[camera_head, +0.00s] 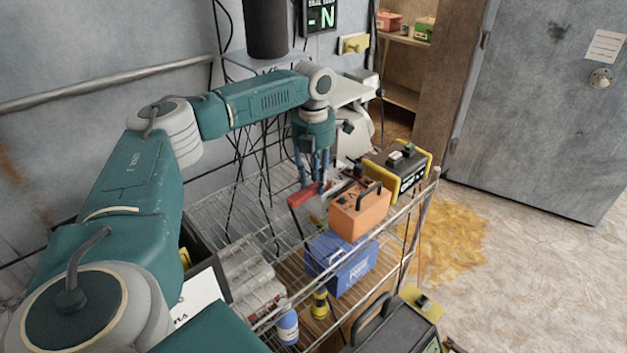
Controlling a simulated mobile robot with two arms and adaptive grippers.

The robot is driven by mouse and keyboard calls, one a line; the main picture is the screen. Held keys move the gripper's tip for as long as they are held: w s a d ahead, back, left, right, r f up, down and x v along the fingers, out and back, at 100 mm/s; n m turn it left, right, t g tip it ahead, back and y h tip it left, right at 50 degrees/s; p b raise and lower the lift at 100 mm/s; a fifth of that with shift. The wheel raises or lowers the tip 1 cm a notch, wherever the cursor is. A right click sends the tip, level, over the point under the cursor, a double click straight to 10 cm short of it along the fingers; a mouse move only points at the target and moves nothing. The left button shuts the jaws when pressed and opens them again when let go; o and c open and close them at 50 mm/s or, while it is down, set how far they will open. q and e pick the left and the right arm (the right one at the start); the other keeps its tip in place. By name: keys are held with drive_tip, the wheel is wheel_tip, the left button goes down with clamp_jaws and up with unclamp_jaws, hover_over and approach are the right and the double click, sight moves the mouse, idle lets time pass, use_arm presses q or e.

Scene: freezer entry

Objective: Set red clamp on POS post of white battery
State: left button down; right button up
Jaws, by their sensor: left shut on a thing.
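My left gripper (315,178) points down over the top of the wire rack. It is shut on the red clamp (303,196), which sticks out to the left of the fingers, just left of an orange case. The fingers hide part of the clamp, and I cannot tell if it touches anything below. I cannot clearly make out a white battery or its POS post; small dark and red parts lie just right of the fingers. My right gripper is not in view.
The orange case (360,212) with a black handle stands close by the gripper. A black and yellow unit (398,167) is behind it. A blue box (341,262) sits on a lower shelf of the rack (237,207). Open floor (530,270) lies at right.

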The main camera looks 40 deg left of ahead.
sight(314, 183)
use_arm(q)
drive_tip(key=c, duration=1.3)
unclamp_jaws()
drive_tip(key=shift+o, duration=0.2)
wheel_tip(314, 183, up, 8)
drive_tip(key=shift+f, duration=0.2)
drive_tip(key=shift+f, duration=0.1)
